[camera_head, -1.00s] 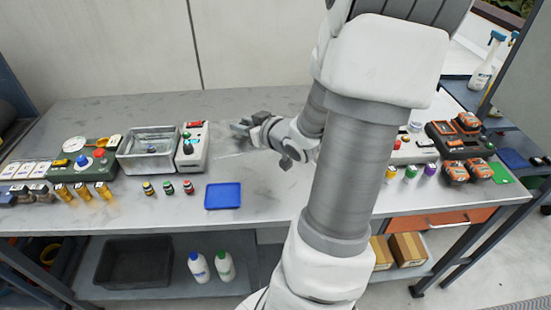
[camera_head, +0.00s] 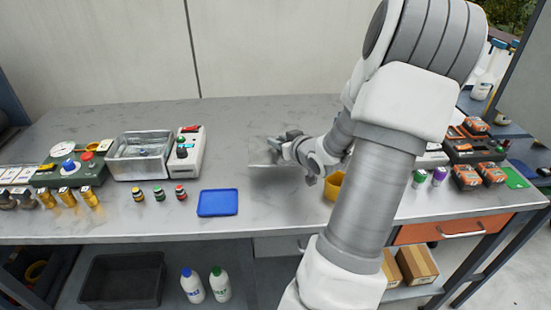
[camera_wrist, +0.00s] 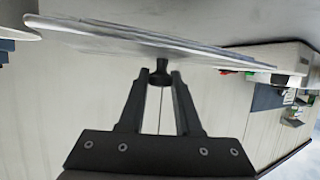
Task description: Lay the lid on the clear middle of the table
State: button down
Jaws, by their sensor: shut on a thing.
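My gripper (camera_head: 276,146) is over the middle of the table (camera_head: 240,110), right of the metal basin. In the wrist view, my gripper (camera_wrist: 162,80) is shut on the dark knob (camera_wrist: 160,74) of a lid. In the head view the lid (camera_head: 262,152) looks like a faint clear sheet at the gripper's tips. I cannot tell whether it touches the table. My arm hides part of the table to the right.
The metal basin (camera_head: 142,169) stands open beside a grey control box (camera_head: 184,152) with buttons. A blue tray (camera_head: 217,203) lies near the front edge, with several small coloured-top pieces to its left. A yellow container (camera_head: 334,186) is partly behind my arm. The back middle is clear.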

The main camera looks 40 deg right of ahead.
aim_at(276, 152)
jog(key=shift+x, duration=0.95)
jog(key=shift+a+f+b, duration=0.1)
jog(key=shift+f+b, duration=0.75)
jog(key=shift+f, duration=1.25)
jog(key=shift+f, duration=0.15)
jog(key=c, duration=0.6)
grip_release()
jog(key=shift+s+r, duration=0.1)
jog(key=shift+r, duration=0.1)
jog(key=p+v, duration=0.3)
jog(key=v, duration=0.9)
jog(key=shift+f, duration=0.1)
